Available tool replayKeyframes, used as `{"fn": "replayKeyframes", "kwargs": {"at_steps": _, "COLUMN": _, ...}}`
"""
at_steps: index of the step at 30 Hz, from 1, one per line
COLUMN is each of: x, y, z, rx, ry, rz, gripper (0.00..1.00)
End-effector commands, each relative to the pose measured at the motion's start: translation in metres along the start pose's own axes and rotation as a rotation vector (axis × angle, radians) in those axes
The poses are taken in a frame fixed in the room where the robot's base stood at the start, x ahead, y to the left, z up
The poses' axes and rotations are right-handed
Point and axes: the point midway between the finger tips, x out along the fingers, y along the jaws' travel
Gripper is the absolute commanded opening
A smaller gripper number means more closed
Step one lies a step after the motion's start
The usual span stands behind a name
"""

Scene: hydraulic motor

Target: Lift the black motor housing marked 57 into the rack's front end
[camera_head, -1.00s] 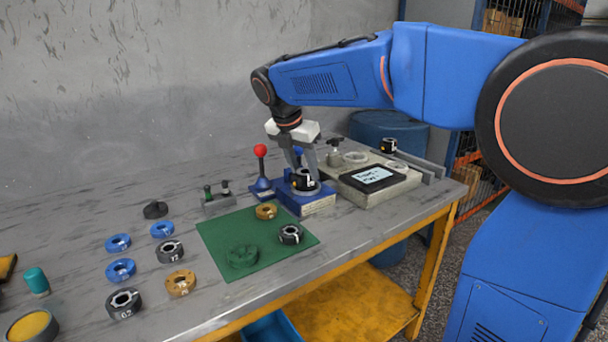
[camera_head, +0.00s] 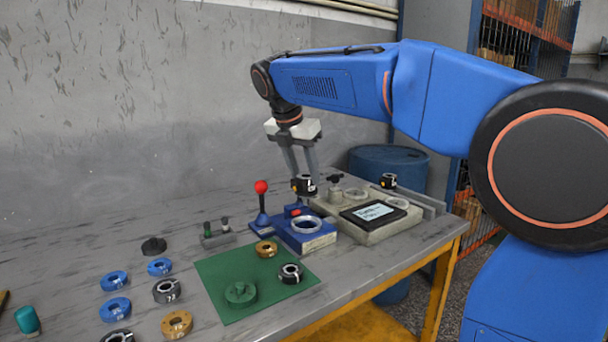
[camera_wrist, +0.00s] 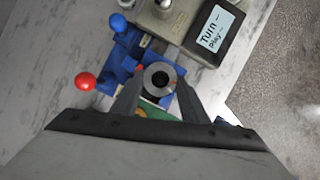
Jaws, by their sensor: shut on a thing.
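A black motor housing (camera_head: 304,186) is held between the fingertips of my gripper (camera_head: 304,176), raised above the blue fixture (camera_head: 318,243). The fixture's round ring seat is empty. In the wrist view the housing (camera_wrist: 159,79) shows from above as a dark ring with a central bore, between the two fingers. Its number cannot be read. The rack (camera_head: 434,203) appears to be the pair of grey rails at the right rear of the table. Another black housing (camera_head: 388,181) sits on it.
A grey tester block with a screen (camera_head: 374,211) stands right of the fixture. A red-knobbed lever (camera_head: 261,188) rises at the fixture's left. A green mat (camera_head: 225,306) with several parts lies in front; more rings lie to the left.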

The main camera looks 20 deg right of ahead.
Motion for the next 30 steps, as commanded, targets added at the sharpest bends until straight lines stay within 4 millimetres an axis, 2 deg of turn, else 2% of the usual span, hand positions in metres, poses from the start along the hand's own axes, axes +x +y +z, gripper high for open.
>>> {"fn": "replayKeyframes", "kwargs": {"at_steps": 30, "x": -0.026, "y": 0.0, "z": 0.011, "rx": 0.0, "ry": -0.001, "rz": 0.001, "gripper": 0.0}}
